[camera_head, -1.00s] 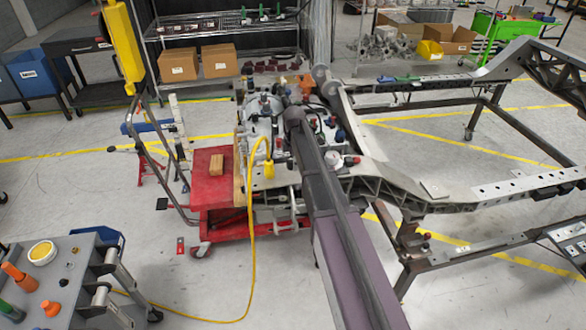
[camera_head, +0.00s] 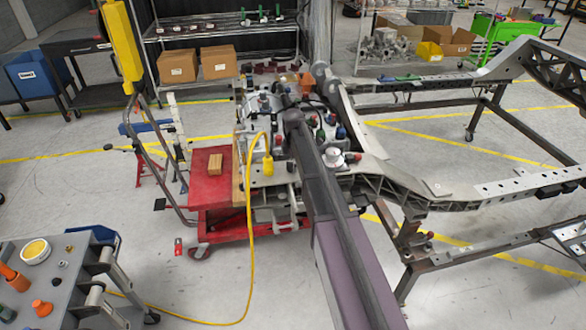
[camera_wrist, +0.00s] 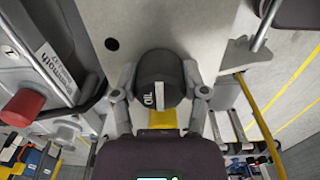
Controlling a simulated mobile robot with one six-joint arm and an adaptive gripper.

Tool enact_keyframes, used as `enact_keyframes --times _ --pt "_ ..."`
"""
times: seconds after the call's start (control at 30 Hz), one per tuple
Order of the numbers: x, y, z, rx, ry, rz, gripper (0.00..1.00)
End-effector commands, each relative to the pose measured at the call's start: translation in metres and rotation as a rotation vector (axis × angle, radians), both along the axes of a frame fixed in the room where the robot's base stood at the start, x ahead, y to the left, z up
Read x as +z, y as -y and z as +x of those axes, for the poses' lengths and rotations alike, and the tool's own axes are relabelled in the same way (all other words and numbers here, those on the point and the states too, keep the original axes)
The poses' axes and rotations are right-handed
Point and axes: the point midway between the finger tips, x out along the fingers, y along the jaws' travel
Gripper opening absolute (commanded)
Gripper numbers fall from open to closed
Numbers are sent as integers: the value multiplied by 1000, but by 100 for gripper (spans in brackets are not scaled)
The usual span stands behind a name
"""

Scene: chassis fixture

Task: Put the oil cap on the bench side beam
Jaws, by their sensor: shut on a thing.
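In the wrist view my gripper (camera_wrist: 160,76) is shut on the oil cap (camera_wrist: 158,82), a round black cap marked "OIL". One finger presses on each side of it. A pale flat metal beam surface (camera_wrist: 180,25) with a dark round hole lies just beyond the cap. I cannot tell whether the cap touches it. In the head view the chassis side beam (camera_head: 374,160) runs along the right of the engine unit. My arm crosses the middle of this view. The cap cannot be made out there.
In the wrist view a red knob (camera_wrist: 22,106) and a pipe are close on the left. A grey tool table (camera_head: 65,285) stands at lower left.

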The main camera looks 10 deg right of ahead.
Motion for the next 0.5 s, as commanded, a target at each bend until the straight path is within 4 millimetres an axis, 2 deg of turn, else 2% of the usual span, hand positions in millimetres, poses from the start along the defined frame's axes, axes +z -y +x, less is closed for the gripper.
enact_keyframes --times 0.5 --pt "-5 -1 0 1 0 0 0"
